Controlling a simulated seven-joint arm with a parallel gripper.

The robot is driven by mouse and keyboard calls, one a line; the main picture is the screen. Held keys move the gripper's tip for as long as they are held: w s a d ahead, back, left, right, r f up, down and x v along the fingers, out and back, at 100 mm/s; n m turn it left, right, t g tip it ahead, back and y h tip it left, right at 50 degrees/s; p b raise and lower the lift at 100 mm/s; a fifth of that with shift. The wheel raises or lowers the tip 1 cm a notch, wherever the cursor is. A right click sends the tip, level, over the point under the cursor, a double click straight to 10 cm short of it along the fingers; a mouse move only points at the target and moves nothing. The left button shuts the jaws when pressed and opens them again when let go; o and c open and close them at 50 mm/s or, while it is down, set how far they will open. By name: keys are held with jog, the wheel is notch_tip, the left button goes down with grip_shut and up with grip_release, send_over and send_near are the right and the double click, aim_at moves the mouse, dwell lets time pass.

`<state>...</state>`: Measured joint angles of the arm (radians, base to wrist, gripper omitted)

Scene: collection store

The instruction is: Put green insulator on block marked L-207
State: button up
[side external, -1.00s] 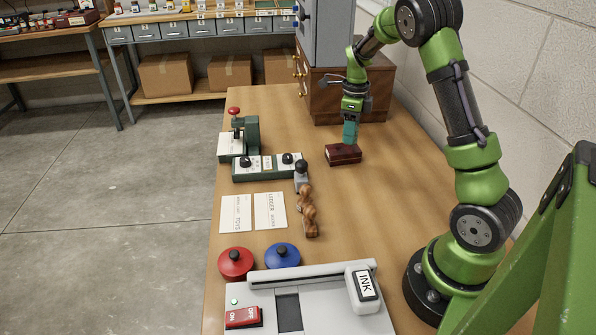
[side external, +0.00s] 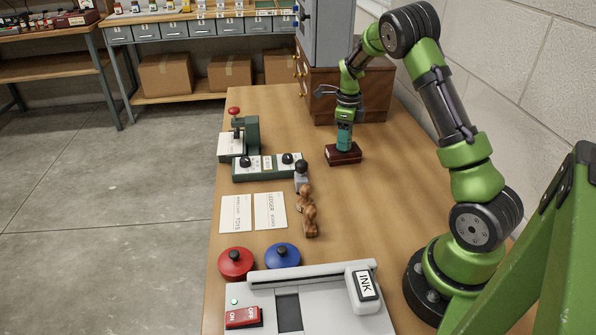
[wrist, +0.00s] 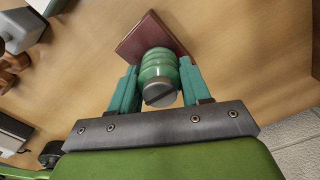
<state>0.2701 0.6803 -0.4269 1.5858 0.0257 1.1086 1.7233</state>
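The green insulator (wrist: 158,68) is a ribbed, glossy piece with a grey slotted end facing the wrist camera. It sits between the two teal fingers of my gripper (wrist: 160,82), which appear shut on it from both sides. In the side view, my gripper (side external: 344,143) points down right over the dark red-brown block (side external: 344,156), and its fingers hide the insulator. The block also shows in the wrist view (wrist: 138,36), just beyond the insulator. I cannot tell whether the insulator touches the block. No marking on the block is readable.
A green-based device (side external: 266,166) with black knobs, a black-knobbed stamp (side external: 302,176) and a twisted wooden piece (side external: 309,218) lie left of the block. A wooden drawer cabinet (side external: 375,100) stands close behind it. The tabletop (side external: 375,205) in front and to the right is clear.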

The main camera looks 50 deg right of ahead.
jog(key=o, duration=0.4)
notch_tip(320, 180, up, 12)
jog(key=shift+f, duration=0.1)
jog(key=s+a+r+n+t+y, duration=0.1)
jog(key=s+a+r+n+t, duration=0.1)
jog(key=a+r+n, duration=0.4)
jog(key=s+a+r+n+t, duration=0.2)
jog(key=s+a+n, duration=0.1)
jog(key=a+n, duration=0.55)
jog(key=s+a+n+t+y, duration=0.1)
jog(key=s+a+n+t, duration=0.2)
jog(key=s+a+n, duration=0.8)
jog(key=a+n, duration=0.3)
jog(key=shift+a+f, duration=0.15)
jog(key=shift+f, duration=0.1)
